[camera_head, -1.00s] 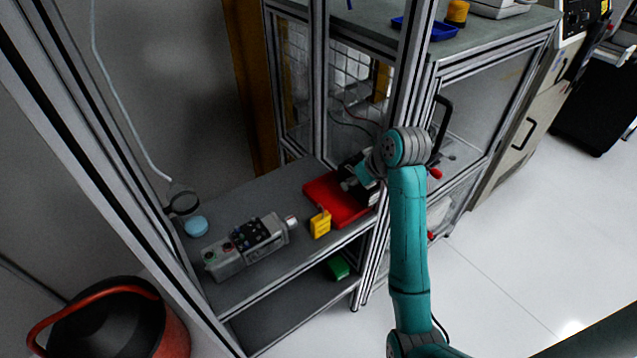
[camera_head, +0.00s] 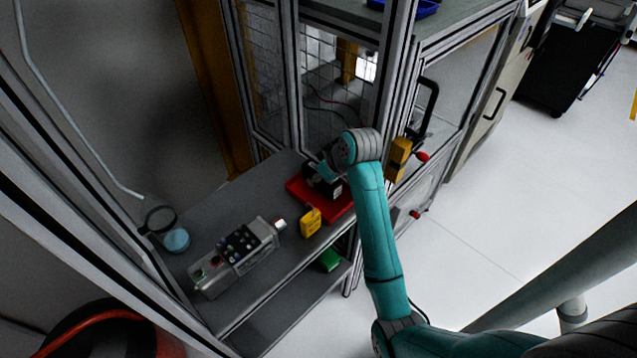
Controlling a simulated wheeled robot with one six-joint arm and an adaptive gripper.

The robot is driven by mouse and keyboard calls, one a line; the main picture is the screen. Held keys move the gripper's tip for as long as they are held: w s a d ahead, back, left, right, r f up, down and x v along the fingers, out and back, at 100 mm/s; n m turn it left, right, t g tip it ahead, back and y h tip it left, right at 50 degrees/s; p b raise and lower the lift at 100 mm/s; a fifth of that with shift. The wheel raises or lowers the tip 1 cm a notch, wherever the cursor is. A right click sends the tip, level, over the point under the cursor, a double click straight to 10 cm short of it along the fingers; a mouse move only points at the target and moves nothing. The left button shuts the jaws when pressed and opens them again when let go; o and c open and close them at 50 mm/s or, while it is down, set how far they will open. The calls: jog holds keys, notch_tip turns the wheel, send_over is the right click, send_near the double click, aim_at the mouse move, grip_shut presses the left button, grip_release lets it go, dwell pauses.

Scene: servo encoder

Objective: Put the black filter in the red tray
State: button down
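The red tray (camera_head: 340,205) lies flat on the grey shelf, near its back right end. A small black block with a white label (camera_head: 337,191), which may be the black filter, shows over the tray beside my gripper. I cannot tell whether it rests on the tray or is held just above it. My gripper (camera_head: 322,180) points down over the tray, at the end of my teal arm. Its fingers are dark, small and partly hidden by the wrist, so their opening does not show.
A yellow block (camera_head: 310,222) stands just in front of the tray. A light-blue disc (camera_head: 176,240) and a black ring (camera_head: 159,219) are at the shelf's left. Metal frame posts (camera_head: 392,100) rise right of the tray.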

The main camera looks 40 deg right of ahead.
aim_at(337, 183)
jog(key=shift+f, duration=1.4)
jog(key=c, duration=0.7)
grip_release()
jog(key=shift+f, duration=0.1)
jog(key=v, duration=1.2)
jog(key=shift+s, duration=0.1)
